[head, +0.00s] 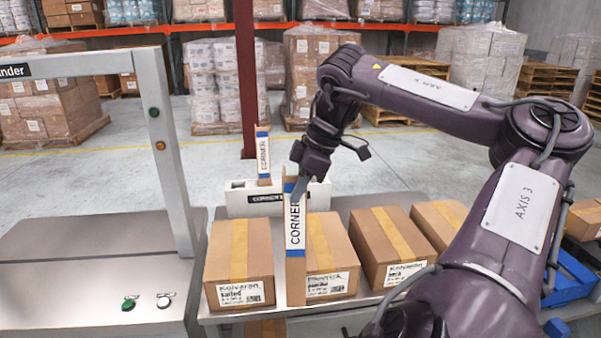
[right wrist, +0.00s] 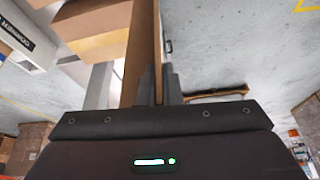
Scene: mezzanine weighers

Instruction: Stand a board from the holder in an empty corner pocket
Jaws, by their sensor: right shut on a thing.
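My right gripper (head: 301,190) is shut on the top of a tall brown board (head: 295,268) with a blue-and-white CORNER label. In the right wrist view the fingers (right wrist: 158,88) close on the board (right wrist: 141,45). The white holder (head: 238,203) stands behind the cartons, with another CORNER board (head: 263,158) upright in it. I cannot make out a corner pocket. My left gripper is not in view.
Several taped cartons stand in a row on the metal table, including a left one (head: 239,262), a middle one (head: 332,258) and a right one (head: 386,250). A metal frame (head: 158,150) with buttons stands at left. A blue bin (head: 568,283) is at right.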

